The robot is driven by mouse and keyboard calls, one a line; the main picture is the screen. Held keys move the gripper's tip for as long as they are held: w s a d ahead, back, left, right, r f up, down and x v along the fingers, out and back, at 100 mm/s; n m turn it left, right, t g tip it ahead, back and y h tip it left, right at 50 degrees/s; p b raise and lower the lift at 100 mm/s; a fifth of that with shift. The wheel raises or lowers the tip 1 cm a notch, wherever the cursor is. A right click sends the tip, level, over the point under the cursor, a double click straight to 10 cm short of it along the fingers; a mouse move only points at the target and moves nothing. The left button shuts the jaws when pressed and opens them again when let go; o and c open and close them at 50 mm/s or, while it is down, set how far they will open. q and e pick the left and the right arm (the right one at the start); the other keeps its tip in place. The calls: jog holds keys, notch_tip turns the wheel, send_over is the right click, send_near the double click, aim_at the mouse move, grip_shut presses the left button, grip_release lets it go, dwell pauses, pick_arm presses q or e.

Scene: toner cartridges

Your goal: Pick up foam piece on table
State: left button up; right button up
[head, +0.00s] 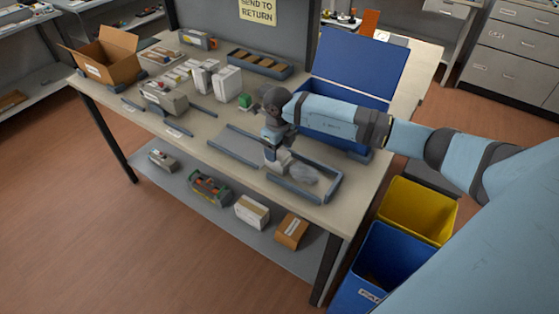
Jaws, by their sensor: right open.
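My right gripper (271,149) is open and points down over the front middle of the table (210,125). A small whitish block (284,160), possibly the foam piece, is right below and beside its fingers, partly hidden by them. I cannot tell whether the fingers touch it or stand around it. A crumpled clear or grey bag-like item (304,175) lies just right of the block. Both are in an area framed by dark grey rails (300,191). My left gripper is not in view.
A blue open-lidded box (345,125) stands behind my right arm. Yellow (418,208) and blue bins (378,265) stand at the right.

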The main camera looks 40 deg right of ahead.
aim_at(280, 154)
jog(key=shift+s+d+f+p, duration=0.1)
jog(key=shift+f+p, duration=0.1)
jog(key=shift+f, duration=1.15)
jog(key=shift+d+f+p, duration=0.1)
jog(key=shift+f+p, duration=0.05)
jog(key=shift+f, duration=1.2)
jog(key=c, duration=0.7)
